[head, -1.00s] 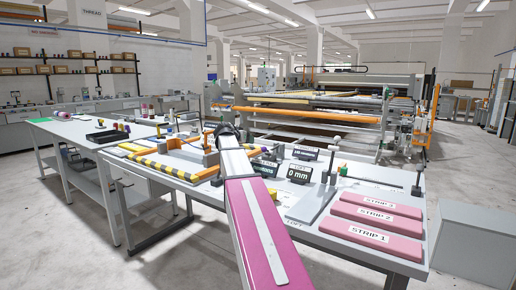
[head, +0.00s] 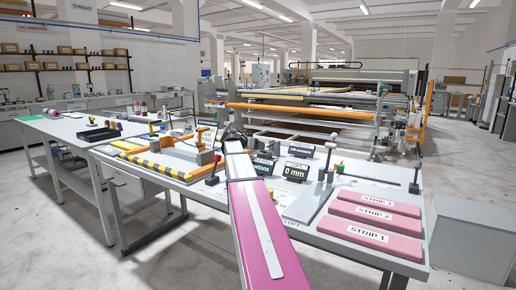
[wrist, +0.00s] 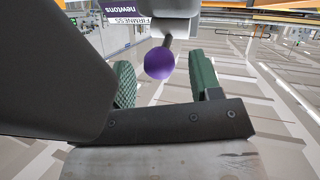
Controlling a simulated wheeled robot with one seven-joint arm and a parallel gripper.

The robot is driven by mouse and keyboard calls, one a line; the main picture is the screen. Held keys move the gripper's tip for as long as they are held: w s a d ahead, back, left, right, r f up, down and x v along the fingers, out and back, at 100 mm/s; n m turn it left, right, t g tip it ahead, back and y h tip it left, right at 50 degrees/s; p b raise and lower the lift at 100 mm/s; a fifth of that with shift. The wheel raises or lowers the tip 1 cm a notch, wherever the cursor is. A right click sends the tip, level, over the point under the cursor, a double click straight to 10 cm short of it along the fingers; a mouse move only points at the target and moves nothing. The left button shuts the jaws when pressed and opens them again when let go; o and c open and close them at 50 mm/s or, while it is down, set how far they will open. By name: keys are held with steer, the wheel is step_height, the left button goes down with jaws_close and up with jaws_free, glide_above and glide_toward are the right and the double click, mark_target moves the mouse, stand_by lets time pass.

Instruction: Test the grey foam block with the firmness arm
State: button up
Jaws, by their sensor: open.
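A purple ball knob (wrist: 160,63) on a dark stem shows in the wrist view, between and beyond the green fingers of my gripper (wrist: 163,82). The fingers stand apart on either side of it in the picture; I cannot tell whether either touches it. Behind it, an upside-down sign (wrist: 125,17) reads "FIRMNESS" and "newtons". In the head view, my dark gripper (head: 234,136) is over the back of the bench, its fingers too small to read. A grey block (head: 205,157) sits by the yellow-and-black striped fixture (head: 150,165); I cannot tell whether it is the foam.
Pink strips, including "STRIP 1" (head: 368,236), lie at the bench's right end. A "0 mm" display (head: 295,171) and a grey stand (head: 308,204) are right of my arm. A black tray (head: 101,134) lies at left. The quilting gantry (head: 300,105) stands behind.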

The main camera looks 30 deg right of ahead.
steer(key=shift+w+d+f, duration=0.1)
steer(key=shift+d+f, duration=0.1)
steer(key=shift+d, duration=0.3)
